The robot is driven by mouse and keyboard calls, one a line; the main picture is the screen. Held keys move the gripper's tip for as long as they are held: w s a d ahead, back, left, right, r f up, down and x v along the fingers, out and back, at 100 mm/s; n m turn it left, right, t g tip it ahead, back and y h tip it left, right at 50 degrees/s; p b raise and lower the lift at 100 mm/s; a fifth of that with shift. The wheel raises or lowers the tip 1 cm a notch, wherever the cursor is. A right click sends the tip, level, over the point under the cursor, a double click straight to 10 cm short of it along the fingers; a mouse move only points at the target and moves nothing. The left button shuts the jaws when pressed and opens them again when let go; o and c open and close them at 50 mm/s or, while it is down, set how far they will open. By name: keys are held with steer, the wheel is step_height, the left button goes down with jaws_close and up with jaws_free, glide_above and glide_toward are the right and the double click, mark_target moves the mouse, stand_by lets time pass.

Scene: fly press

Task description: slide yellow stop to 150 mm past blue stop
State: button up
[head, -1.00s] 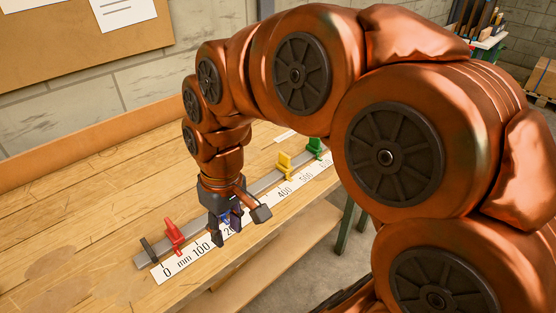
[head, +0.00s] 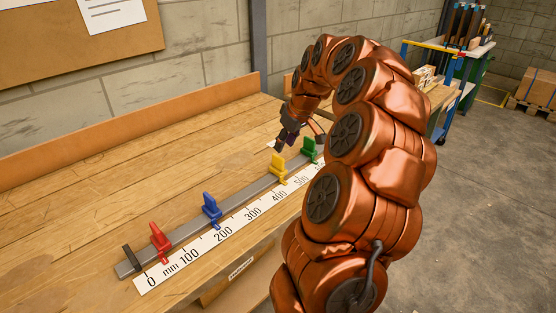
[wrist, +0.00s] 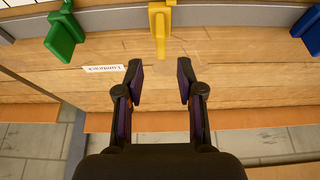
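The yellow stop (head: 279,167) stands upright on the grey rail (head: 184,233), its foot near the scale's 400 mark, seemingly a little past it. The blue stop (head: 211,209) stands on the rail near the 200 mark. My gripper (head: 283,146) is behind the rail, above the bench, apart from every stop. In the wrist view my gripper (wrist: 160,76) is open and empty, with the yellow stop (wrist: 159,25) ahead, centred between the fingers. The blue stop (wrist: 311,30) is at the right edge there.
The green stop (head: 310,148) is close beyond the yellow one; it also shows in the wrist view (wrist: 63,33). The red stop (head: 159,239) sits near the zero end. The white scale (head: 206,244) runs along the rail's front. The bench behind the rail (head: 120,190) is clear.

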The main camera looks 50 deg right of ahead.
mark_target(278, 156)
steer(key=p+x, duration=0.1)
steer(key=x, duration=0.6)
steer(key=shift+w+f, duration=0.15)
jaws_close()
stand_by(0.6)
